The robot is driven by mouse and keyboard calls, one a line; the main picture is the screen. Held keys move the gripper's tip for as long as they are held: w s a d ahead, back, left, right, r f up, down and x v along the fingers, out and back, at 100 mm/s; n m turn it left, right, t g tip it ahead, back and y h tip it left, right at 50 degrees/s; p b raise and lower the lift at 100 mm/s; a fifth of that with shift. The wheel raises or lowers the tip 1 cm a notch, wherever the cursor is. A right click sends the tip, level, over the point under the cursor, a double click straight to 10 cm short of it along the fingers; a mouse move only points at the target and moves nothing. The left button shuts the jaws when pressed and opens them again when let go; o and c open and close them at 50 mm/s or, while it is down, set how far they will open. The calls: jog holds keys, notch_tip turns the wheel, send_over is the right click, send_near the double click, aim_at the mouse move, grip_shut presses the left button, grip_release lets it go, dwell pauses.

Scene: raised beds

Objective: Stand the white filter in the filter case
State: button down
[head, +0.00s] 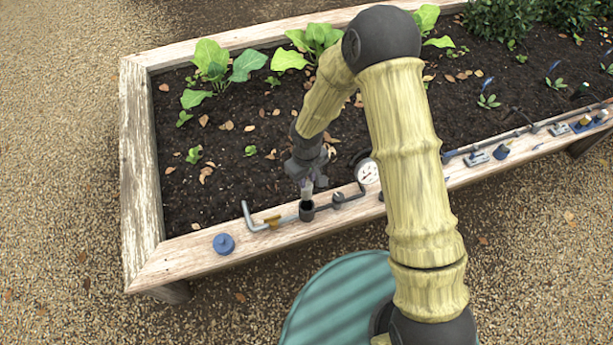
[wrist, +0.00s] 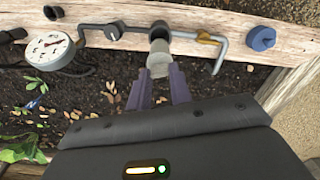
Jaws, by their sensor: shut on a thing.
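The white filter (wrist: 159,64) is a pale, short cylinder between the fingers of my gripper (wrist: 161,73). In the head view my gripper (head: 307,180) points down at the bed's front rail, and the filter (head: 307,193) shows below the fingers, roughly upright. The filter case (head: 306,212) is a dark open cup in the pipe line on the rail; it also shows in the wrist view (wrist: 158,32). The filter's lower end is at the case mouth and overlaps it in both views. I cannot tell whether that end is inside or just above the mouth.
A blue cap (head: 223,244) lies on the rail to the left. A grey pipe with a brass valve (head: 272,221) runs left of the case, and a black valve (head: 338,197) sits right of it. A pressure gauge (head: 368,172) stands farther right. Soil and plants lie behind.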

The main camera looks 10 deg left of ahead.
aim_at(307, 185)
jog(key=shift+f+b, duration=2.15)
jog(key=shift+f, duration=0.7)
jog(key=shift+f+b, duration=3.3)
jog(key=shift+f, duration=1.25)
jog(key=c, duration=0.7)
grip_release()
jog(key=shift+r, duration=0.1)
